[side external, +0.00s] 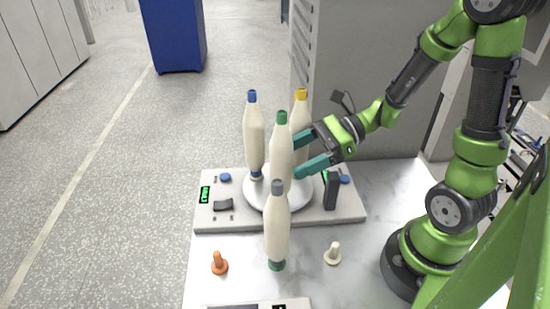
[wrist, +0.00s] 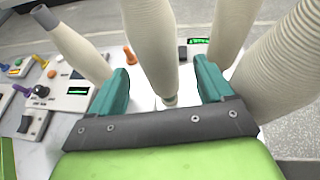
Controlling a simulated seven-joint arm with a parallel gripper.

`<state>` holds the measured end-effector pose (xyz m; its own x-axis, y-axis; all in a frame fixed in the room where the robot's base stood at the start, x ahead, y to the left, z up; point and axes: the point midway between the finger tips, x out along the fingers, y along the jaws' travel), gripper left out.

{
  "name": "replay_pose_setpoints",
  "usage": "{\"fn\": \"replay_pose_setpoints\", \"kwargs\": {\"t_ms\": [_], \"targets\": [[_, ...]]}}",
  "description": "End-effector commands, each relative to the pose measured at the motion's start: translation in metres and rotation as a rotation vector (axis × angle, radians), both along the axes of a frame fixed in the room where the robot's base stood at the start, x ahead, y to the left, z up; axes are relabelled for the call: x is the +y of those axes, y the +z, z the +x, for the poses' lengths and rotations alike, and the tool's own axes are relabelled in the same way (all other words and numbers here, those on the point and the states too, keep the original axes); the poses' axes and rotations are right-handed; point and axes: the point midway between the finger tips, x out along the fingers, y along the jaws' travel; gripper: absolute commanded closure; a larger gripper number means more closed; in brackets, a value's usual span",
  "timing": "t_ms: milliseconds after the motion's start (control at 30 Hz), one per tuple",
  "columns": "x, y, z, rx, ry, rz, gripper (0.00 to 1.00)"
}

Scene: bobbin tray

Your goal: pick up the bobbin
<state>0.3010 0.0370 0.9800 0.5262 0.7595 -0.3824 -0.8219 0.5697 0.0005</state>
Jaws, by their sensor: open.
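Several tall cream bobbins stand upright; the task does not say which one is meant. The green-topped bobbin (side external: 281,152) stands on a round white plate (side external: 258,203). In the wrist view the same bobbin (wrist: 152,45) shows between the two teal fingers. My gripper (side external: 299,156) is open and reaches in from the right, its tips close to that bobbin; I cannot tell whether they touch it. The blue-topped bobbin (side external: 253,138) and yellow-topped bobbin (side external: 301,118) stand behind. The yellow-topped one is partly hidden by the gripper and the green-topped bobbin.
A grey-topped bobbin (side external: 277,225) stands in front of the plate, off the grey console (side external: 230,222). An orange peg (side external: 219,264) and a cream peg (side external: 333,254) stand on the white table. A dark upright block (side external: 331,190) is right of the plate.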

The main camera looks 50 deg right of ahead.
Motion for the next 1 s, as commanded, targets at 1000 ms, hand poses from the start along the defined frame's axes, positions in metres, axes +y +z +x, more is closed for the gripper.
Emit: {"fn": "replay_pose_setpoints", "kwargs": {"t_ms": [1000], "targets": [[0.047, -0.025, 0.032, 0.000, -0.001, 0.000, 0.47]]}}
